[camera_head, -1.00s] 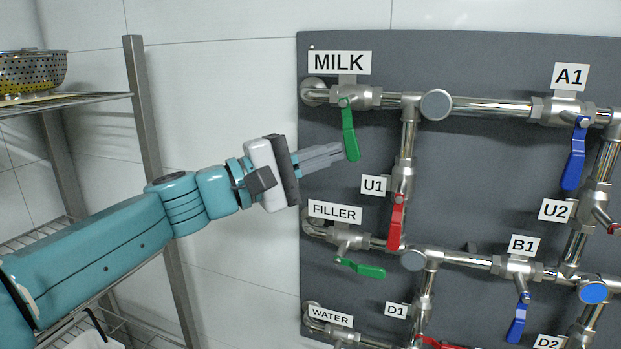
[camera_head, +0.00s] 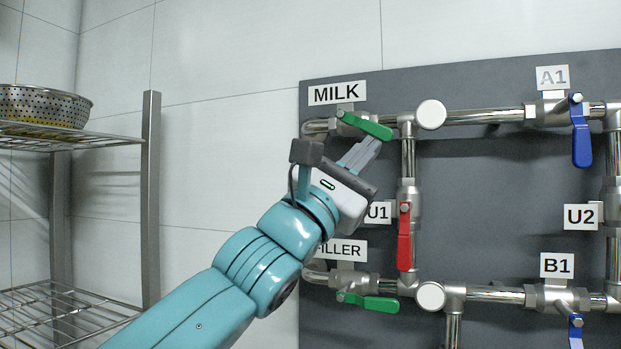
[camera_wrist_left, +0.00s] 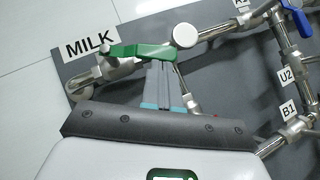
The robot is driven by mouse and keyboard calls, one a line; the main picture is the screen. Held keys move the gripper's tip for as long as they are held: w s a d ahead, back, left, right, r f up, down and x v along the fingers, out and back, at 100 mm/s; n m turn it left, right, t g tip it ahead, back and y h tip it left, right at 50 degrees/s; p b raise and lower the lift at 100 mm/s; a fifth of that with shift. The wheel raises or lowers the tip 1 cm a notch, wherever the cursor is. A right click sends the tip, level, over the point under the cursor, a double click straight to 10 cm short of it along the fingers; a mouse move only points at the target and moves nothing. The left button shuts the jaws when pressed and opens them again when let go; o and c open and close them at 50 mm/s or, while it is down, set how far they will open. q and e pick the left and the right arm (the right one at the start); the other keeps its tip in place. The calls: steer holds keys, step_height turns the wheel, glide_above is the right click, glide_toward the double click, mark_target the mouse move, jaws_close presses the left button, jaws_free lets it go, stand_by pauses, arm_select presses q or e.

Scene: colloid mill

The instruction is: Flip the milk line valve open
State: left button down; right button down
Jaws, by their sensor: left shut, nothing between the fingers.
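The milk line valve has a green handle (camera_head: 366,126) under the MILK label (camera_head: 337,93) at the upper left of the grey panel. The handle points right and slightly down, close to the line of the pipe. My left gripper (camera_head: 372,146) is shut and empty, with its fingertips just below the handle, seemingly touching it. In the left wrist view the green handle (camera_wrist_left: 142,51) lies across the tips of the shut left gripper (camera_wrist_left: 160,66). Whether they touch is hard to tell. My right gripper is not in view.
The red U1 handle (camera_head: 404,237) hangs down right of my gripper. The green FILLER handle (camera_head: 368,302) is below, and the blue A1 handle (camera_head: 581,135) is far right. A wire shelf (camera_head: 150,200) with a colander (camera_head: 45,105) stands at left.

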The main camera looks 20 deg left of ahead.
arm_select(q)
steer(key=shift+d+r, duration=1.25)
steer(key=shift+s+a+r+p, duration=0.15)
steer(key=shift+s+r+p, duration=0.05)
steer(key=shift+r+p, duration=0.1)
steer(key=b, duration=1.4)
glide_toward(380, 132)
steer(key=s+d+f, duration=0.1)
steer(key=d+f, duration=0.2)
steer(key=f, duration=0.2)
steer(key=shift+s+d+f, duration=0.2)
steer(key=shift+s+f, duration=0.05)
steer(key=shift+f, duration=0.1)
